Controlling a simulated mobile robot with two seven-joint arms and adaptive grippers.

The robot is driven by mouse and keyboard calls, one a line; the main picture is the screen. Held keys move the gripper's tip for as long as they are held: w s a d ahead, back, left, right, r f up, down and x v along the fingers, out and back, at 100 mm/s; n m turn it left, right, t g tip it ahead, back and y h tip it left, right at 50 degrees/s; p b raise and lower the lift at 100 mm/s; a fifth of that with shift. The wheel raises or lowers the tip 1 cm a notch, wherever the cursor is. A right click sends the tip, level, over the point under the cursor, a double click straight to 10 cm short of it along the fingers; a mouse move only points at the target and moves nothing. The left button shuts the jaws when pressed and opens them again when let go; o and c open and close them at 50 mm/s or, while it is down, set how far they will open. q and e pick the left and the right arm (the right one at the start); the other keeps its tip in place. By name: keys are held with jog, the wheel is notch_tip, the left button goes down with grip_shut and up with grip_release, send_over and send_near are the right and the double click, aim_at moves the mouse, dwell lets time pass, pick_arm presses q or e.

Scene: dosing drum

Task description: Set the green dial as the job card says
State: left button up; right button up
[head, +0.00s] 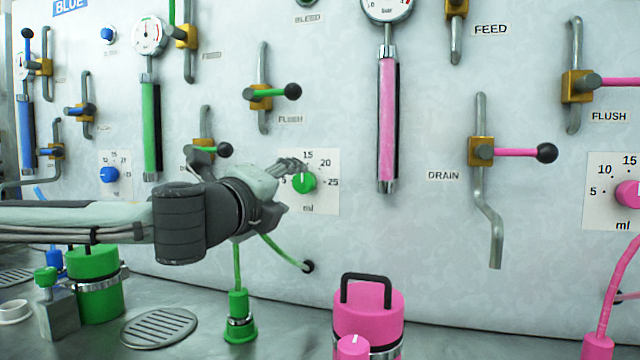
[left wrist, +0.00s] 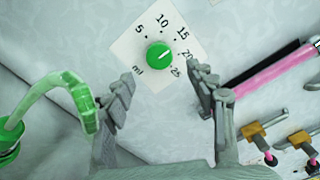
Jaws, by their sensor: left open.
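The green dial (head: 304,183) sits on a white scale plate marked in ml on the wall panel. It also shows in the left wrist view (left wrist: 158,56), with its white mark pointing roughly between 15 and 20; the exact setting is hard to read. My left gripper (head: 291,168) is open in front of the dial plate. In the left wrist view its fingers (left wrist: 160,80) stand apart on either side below the dial, not touching it. No job card is readable in either view. My right gripper is not in view.
Green lever valves (head: 262,93) are above and left of the dial. A green hose (head: 285,251) enters the wall below it. A pink canister (head: 369,310) and a green canister (head: 97,285) stand on the metal bench. A pink dial (head: 629,194) and a blue dial (head: 109,175) are on either side.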

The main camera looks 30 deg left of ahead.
aim_at(303, 183)
pick_arm(q)
jog(key=x, duration=0.6)
jog(key=shift+w+a, duration=0.15)
jog(key=shift+w, duration=0.5)
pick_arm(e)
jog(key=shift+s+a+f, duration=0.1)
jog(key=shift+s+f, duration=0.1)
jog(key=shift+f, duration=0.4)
pick_arm(q)
jog(key=shift+c, duration=0.2)
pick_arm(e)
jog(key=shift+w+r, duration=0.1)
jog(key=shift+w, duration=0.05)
